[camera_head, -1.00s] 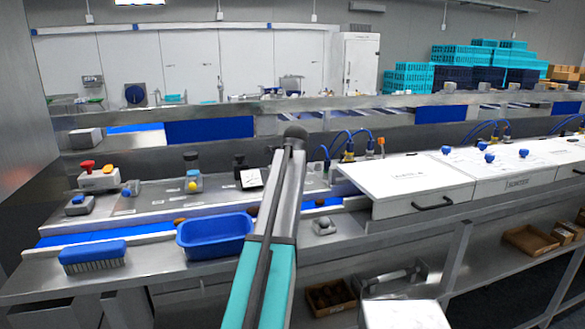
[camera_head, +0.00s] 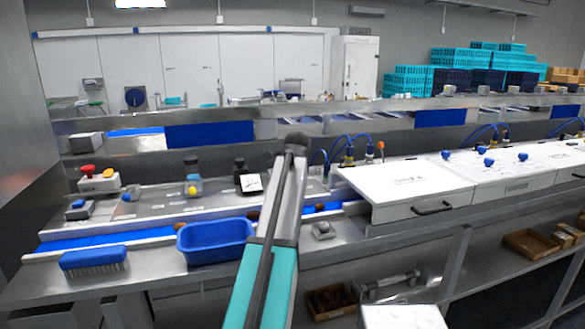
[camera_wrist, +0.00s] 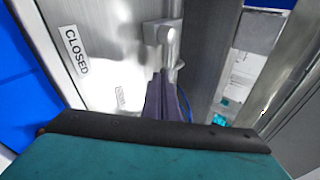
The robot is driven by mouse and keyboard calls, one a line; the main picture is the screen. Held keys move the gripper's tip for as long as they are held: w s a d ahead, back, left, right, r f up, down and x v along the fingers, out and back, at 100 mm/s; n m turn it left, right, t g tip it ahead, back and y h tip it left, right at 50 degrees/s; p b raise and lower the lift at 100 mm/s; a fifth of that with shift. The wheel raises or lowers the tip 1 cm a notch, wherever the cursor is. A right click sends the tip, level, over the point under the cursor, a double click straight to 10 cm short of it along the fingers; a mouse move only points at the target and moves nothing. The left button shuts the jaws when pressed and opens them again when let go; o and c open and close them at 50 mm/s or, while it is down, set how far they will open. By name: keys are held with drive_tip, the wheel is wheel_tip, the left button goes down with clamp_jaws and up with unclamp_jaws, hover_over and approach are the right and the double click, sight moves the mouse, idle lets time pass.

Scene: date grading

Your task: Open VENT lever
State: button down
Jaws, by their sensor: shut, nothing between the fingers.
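In the wrist view a steel panel (camera_wrist: 105,60) carries a "CLOSED" label (camera_wrist: 75,52) and a smaller label (camera_wrist: 122,97) that is too blurred to read. A shiny metal fitting with a rounded bar (camera_wrist: 160,33) stands at the panel's right edge. It may be the VENT lever, but no VENT lettering is legible. My gripper (camera_wrist: 166,78) is shut and empty, its dark fingertips just below this fitting. I cannot tell whether they touch it. In the head view my arm hides its own gripper, and I cannot pick out the lever.
A blue tub (camera_head: 215,241) and a blue brush (camera_head: 94,262) lie on the steel bench left of my arm. A white-lidded unit (camera_head: 405,185) with a black handle stands to the right. Blue hoses (camera_head: 340,142) rise behind my arm. In the wrist view a blue surface lies at left.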

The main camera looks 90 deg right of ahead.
drive_tip(key=s+b+v, duration=0.2)
drive_tip(key=b+v, duration=0.1)
drive_tip(key=v, duration=0.8)
drive_tip(key=shift+s, duration=0.35)
drive_tip(key=shift+f, duration=0.1)
